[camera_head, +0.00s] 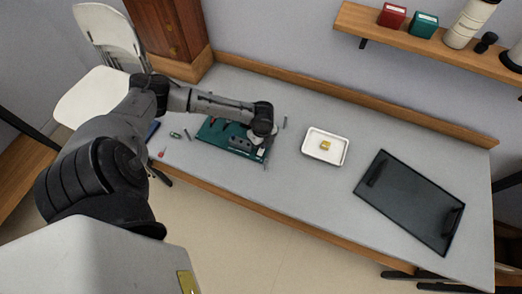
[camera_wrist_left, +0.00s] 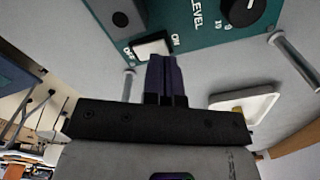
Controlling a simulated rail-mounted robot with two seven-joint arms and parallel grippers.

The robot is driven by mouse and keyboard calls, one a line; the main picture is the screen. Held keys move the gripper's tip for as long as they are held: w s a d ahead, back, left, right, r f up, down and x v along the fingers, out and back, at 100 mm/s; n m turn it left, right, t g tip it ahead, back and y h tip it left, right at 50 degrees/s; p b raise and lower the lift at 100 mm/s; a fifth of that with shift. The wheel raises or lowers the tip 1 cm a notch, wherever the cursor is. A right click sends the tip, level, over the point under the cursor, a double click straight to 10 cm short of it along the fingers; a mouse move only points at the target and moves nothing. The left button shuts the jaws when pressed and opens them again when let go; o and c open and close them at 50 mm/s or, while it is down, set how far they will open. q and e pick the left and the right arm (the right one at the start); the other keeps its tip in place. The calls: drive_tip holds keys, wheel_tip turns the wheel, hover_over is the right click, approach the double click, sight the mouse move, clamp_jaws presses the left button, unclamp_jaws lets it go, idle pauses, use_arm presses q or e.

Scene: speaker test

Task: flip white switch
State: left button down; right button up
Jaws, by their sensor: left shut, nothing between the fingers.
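The white switch (camera_wrist_left: 151,46) sits on a teal panel (camera_wrist_left: 200,48), between the printed words OFF and ON, in the left wrist view. In the head view the teal panel (camera_head: 214,133) lies on the grey table, partly hidden under my left arm. My left gripper (camera_wrist_left: 165,62) is shut and empty. Its fingertips are at the lower edge of the white switch; whether they touch it I cannot tell. In the head view my left gripper (camera_head: 266,147) is over the panel's right end. The switch cannot be made out there. My right gripper is not in view.
A black knob (camera_wrist_left: 243,12) marked LEVEL is beside the switch. A white tray (camera_head: 313,153) with a small yellow block (camera_head: 325,145) stands right of the panel. Thin upright pegs (camera_wrist_left: 128,84) flank the panel. Bare table separates them.

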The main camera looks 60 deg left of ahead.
use_arm(q)
drive_tip(key=shift+f, duration=0.6)
drive_tip(key=shift+f+b, duration=0.45)
drive_tip(key=shift+f, duration=0.15)
idle(0.6)
drive_tip(key=shift+r, duration=0.15)
wheel_tip(320, 180, up, 3)
drive_tip(key=p, duration=0.4)
wheel_tip(320, 180, up, 4)
drive_tip(key=p, duration=0.4)
idle(0.6)
